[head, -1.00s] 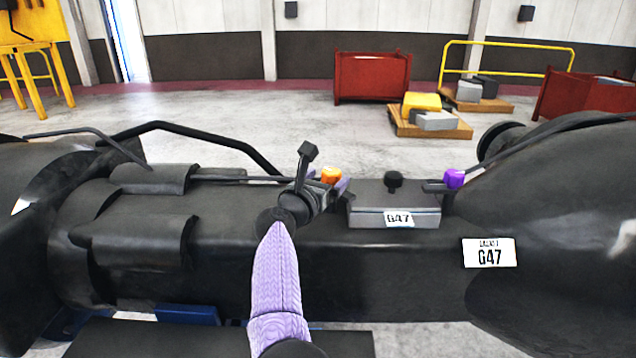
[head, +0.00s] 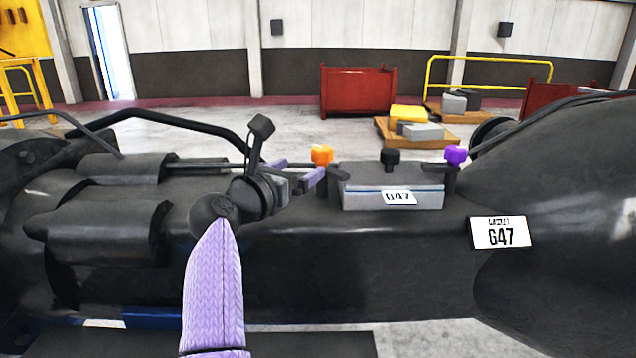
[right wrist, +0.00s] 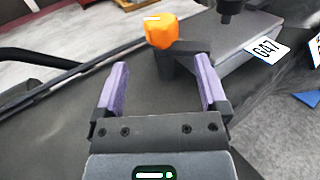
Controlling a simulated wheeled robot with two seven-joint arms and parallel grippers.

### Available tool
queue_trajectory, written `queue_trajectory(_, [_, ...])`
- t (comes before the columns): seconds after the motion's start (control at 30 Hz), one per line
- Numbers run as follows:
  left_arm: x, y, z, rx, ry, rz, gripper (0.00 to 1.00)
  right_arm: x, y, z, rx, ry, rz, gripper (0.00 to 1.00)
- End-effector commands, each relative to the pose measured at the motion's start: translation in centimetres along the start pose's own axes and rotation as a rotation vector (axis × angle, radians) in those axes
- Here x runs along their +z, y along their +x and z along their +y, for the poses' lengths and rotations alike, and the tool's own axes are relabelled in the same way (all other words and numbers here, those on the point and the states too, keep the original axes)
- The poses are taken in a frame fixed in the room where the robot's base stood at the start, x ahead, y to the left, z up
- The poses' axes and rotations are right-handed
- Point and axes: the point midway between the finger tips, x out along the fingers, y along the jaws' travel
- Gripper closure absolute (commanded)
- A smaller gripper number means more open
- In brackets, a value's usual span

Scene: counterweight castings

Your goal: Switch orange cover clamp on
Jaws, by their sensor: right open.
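The orange cover clamp has a bright orange cap (head: 321,155) on a dark lever at the left end of a grey box (head: 420,197) labelled G47. In the right wrist view the orange cap (right wrist: 161,32) is just beyond the fingertips, and its dark lever runs right toward the box. My right gripper (head: 298,172) is open and empty, left of the clamp. Its two lilac fingers (right wrist: 160,75) point at the clamp, which is not between them. A purple-capped clamp (head: 455,156) stands at the box's right end. My left gripper is not in view.
A black knob (head: 390,158) rises behind the box. The big dark casting (head: 350,260) lies across the view, with a bent black bar (head: 190,122) at left. A red bin (head: 357,90) and a pallet (head: 432,135) stand on the floor beyond.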

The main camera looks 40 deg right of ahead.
Motion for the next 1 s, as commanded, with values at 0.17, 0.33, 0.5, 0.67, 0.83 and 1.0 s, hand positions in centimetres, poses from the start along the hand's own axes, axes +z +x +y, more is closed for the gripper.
queue_trajectory(0.17, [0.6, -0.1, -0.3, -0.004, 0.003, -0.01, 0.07, 0.5, 3.2, -0.1, -0.003, 0.002, -0.002, 0.07])
queue_trajectory(0.33, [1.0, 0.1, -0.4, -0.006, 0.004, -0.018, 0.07, 0.5, 6.9, -0.1, -0.002, 0.0, -0.002, 0.07])
queue_trajectory(0.5, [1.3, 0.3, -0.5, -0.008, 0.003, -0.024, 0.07, 0.4, 9.0, -0.1, 0.001, 0.001, -0.001, 0.07])
queue_trajectory(0.67, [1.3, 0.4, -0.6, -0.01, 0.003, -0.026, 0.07, 0.4, 9.6, -0.1, 0.001, 0.002, 0.0, 0.07])
queue_trajectory(0.83, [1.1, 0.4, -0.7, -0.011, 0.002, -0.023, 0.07, 0.4, 9.6, -0.1, 0.001, 0.002, 0.0, 0.07])
queue_trajectory(1.0, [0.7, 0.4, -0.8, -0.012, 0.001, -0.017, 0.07, 0.4, 9.5, -0.1, 0.001, 0.002, 0.0, 0.41])
